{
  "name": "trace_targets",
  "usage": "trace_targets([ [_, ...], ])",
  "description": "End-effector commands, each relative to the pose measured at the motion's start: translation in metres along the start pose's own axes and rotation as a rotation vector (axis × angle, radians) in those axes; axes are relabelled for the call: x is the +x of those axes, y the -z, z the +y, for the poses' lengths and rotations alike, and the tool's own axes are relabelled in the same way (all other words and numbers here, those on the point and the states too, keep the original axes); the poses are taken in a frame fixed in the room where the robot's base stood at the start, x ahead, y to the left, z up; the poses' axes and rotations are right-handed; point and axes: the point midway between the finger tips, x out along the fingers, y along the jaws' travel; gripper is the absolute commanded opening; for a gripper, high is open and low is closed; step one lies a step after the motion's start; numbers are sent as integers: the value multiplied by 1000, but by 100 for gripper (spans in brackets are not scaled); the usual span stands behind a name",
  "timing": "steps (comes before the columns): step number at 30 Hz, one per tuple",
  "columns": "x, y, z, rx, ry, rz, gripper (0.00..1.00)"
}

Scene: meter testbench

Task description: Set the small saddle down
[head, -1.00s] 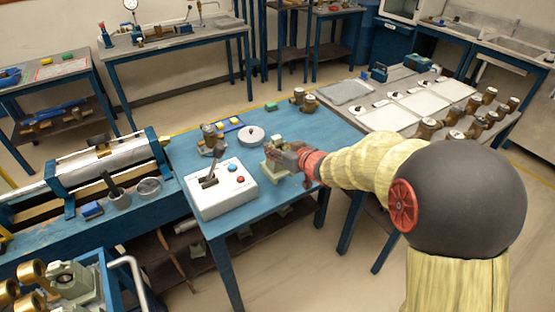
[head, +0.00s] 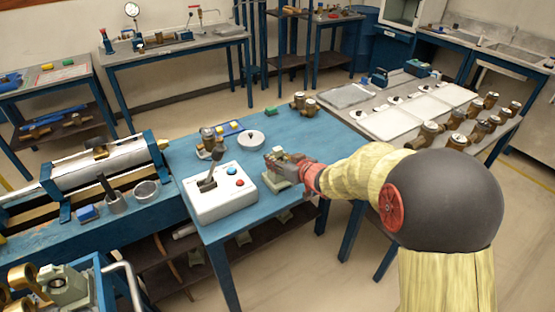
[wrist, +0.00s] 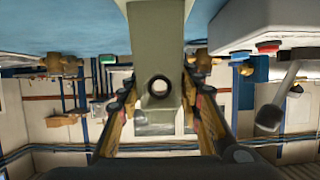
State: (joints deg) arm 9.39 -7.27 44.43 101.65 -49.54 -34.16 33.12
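The small saddle (head: 287,181) is a pale grey-green block on a wider base, at the right part of the blue table (head: 262,208), beside the control box. It looks upright and at table-top level; the exact contact under its base is hard to see. My gripper (head: 282,160) reaches in from the right and covers part of it. In the wrist view, the saddle (wrist: 160,45) stands between the two fingers of my gripper (wrist: 160,88), with a dark round hole facing the camera. The fingers lie along both its sides and appear closed on it.
A white control box (head: 222,198) with a lever and red and blue buttons stands close left of the saddle. A round pale lid (head: 250,138) and brass fittings (head: 305,103) sit behind. A grey bench (head: 395,135) with meters is at right.

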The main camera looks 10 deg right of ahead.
Motion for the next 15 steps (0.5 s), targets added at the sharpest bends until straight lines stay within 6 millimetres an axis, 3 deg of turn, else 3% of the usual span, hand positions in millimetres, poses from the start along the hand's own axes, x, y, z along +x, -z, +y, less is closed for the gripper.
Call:
trace_targets([
  [8, 0, 0, 0, -1, 0, 0, 52],
  [15, 0, 1, 0, -1, 0, 0, 52],
])
